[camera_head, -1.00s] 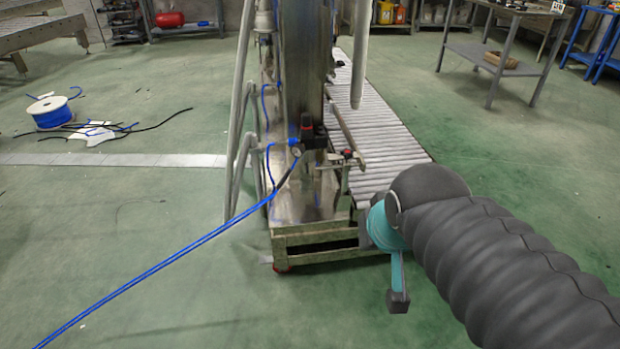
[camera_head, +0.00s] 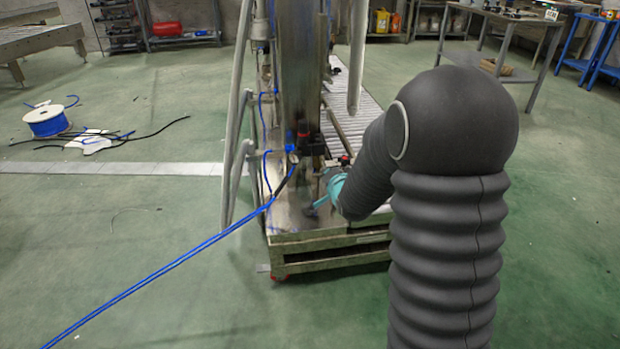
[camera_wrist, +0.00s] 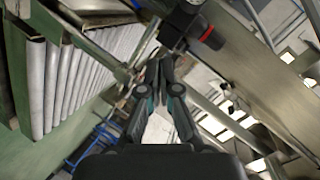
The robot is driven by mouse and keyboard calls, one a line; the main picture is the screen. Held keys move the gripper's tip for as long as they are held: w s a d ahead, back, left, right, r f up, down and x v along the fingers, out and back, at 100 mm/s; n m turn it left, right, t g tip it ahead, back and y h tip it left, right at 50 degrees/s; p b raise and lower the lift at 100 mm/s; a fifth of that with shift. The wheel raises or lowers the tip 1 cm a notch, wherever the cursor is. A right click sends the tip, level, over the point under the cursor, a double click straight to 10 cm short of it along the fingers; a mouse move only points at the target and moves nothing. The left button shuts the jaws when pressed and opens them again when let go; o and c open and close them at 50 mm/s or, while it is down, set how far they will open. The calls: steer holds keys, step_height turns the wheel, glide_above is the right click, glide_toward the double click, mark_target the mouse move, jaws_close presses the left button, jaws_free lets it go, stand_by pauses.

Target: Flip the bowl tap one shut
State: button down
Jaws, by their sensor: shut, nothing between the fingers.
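A small fitting with a red top (camera_head: 345,159) sits low on the machine frame, beside the dark upright in the head view. I take it for the bowl tap, but its lever cannot be made out. My gripper (camera_wrist: 161,62) is shut and empty, its fingertips together in the wrist view. A metal rod and bracket (camera_wrist: 123,74) show just left of the fingertips; I cannot tell whether they touch. In the head view, part of my teal gripper (camera_head: 328,190) shows low in front of the machine, and my dark arm hides the area right of it.
A black block with a red end (camera_wrist: 207,34) is just above my fingertips in the wrist view. A roller conveyor (camera_wrist: 65,75) runs at the left. A blue hose (camera_head: 160,268) crosses the floor to the machine. Open green floor lies in front.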

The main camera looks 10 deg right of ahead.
steer(key=w+f+m+t+y, duration=0.1)
steer(key=w+f+m+t, duration=0.2)
steer(key=f, duration=0.4)
steer(key=m+y, duration=0.1)
steer(key=m, duration=0.1)
glide_toward(304, 175)
steer(key=w+f, duration=0.1)
steer(key=w, duration=0.5)
steer(key=shift+w+d+m+t, duration=0.25)
steer(key=shift+d+m+t, duration=0.05)
steer(key=shift+d+t, duration=0.15)
